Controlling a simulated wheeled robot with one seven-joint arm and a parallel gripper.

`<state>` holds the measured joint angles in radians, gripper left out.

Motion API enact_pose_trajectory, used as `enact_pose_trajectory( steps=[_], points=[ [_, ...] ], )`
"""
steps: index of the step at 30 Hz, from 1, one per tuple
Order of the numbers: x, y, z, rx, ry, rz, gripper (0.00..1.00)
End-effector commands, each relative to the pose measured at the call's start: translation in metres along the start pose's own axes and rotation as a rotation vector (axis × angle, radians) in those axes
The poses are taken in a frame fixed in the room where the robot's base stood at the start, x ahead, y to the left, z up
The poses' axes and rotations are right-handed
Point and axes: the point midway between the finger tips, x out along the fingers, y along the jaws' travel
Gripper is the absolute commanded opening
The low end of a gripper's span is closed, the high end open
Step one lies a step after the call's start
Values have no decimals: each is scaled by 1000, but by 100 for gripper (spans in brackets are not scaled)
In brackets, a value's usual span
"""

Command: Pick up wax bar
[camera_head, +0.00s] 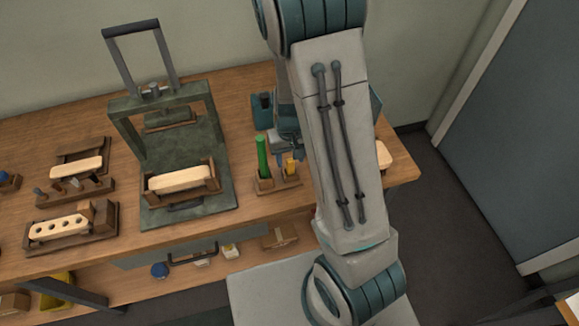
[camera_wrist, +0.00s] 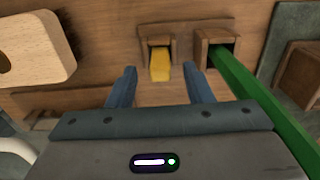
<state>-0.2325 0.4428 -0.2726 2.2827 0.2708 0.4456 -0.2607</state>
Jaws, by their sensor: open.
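The wax bar appears as a short yellow block (camera_wrist: 160,66) standing in a wooden socket (camera_wrist: 157,33) in the wrist view. It also shows as a small yellow piece (camera_head: 290,166) in a wooden holder (camera_head: 264,186) in the head view, partly hidden by my arm. My gripper (camera_wrist: 159,71) is open, with one blue finger to each side of the bar in the wrist view. Whether the fingers are level with it, I cannot tell; no contact shows. In the head view my gripper is mostly hidden behind the arm.
A tall green bar (camera_head: 262,155) stands beside the wax bar and crosses close to the right finger in the wrist view (camera_wrist: 255,105). A wooden brush (camera_wrist: 38,55) lies at left there. A dark green press (camera_head: 185,204) stands left of the holder on the wooden bench (camera_head: 95,262).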

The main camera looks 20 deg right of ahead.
Motion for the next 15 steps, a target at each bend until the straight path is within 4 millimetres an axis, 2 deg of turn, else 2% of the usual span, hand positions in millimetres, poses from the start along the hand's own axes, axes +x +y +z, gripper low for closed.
enact_pose_trajectory(
  steps=[6,14,15],
  points=[
    [22,0,0,1,-2,0,46],
    [25,0,0,1,1,0,46],
    [25,0,0,1,1,0,44]
  ],
)
